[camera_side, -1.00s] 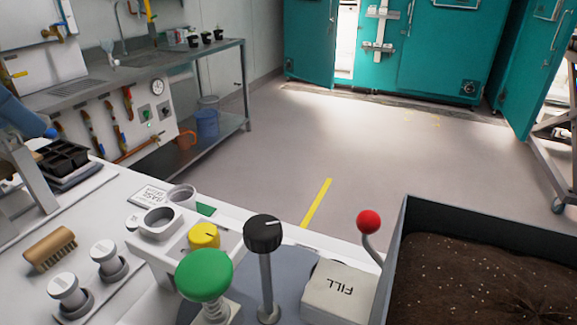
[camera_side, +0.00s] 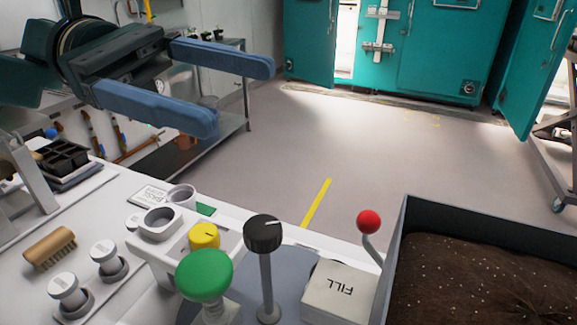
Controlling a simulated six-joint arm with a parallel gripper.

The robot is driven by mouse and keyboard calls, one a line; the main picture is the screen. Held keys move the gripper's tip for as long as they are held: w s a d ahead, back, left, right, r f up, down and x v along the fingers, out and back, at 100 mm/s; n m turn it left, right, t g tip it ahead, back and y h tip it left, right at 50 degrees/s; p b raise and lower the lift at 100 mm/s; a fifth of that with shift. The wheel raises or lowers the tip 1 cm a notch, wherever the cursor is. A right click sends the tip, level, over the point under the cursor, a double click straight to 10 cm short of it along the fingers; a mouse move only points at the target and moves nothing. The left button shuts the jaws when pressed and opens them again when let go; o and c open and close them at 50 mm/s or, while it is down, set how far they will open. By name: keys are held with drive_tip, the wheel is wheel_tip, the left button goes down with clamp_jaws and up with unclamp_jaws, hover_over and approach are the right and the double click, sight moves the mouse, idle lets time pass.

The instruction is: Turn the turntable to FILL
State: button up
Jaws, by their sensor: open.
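My gripper (camera_side: 240,97) is at the upper left, raised above the bench. Its two blue fingers are wide apart with nothing between them. A grey-blue flat surface (camera_side: 291,290), perhaps part of the turntable, shows below; its full outline is hidden. A black knob (camera_side: 263,233) with a pale pointer mark stands on a grey post over it. A white block marked FILL (camera_side: 338,290) sits to the right of the post; the lettering appears upside down. My gripper is apart from all of these, above and to their left.
A green mushroom button (camera_side: 204,276), a yellow knob (camera_side: 204,235) and a red-ball lever (camera_side: 369,222) stand close to the black knob. A soil bin (camera_side: 400,235) is at the right. A brush (camera_side: 50,248) and white knobs lie left.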

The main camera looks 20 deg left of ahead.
sight(280, 233)
drive_tip(key=f+n, duration=0.1)
drive_tip(key=f, duration=0.4)
drive_tip(key=w+f+n+t, duration=0.1)
drive_tip(key=f, duration=0.4)
drive_tip(key=w+f+n+h, duration=0.1)
drive_tip(key=f, duration=0.4)
drive_tip(key=shift+w+a+f, duration=0.15)
drive_tip(key=shift+w+f, duration=0.05)
drive_tip(key=shift+f, duration=0.3)
drive_tip(key=shift+w+d, duration=0.2)
drive_tip(key=shift+d, duration=2.35)
clamp_jaws()
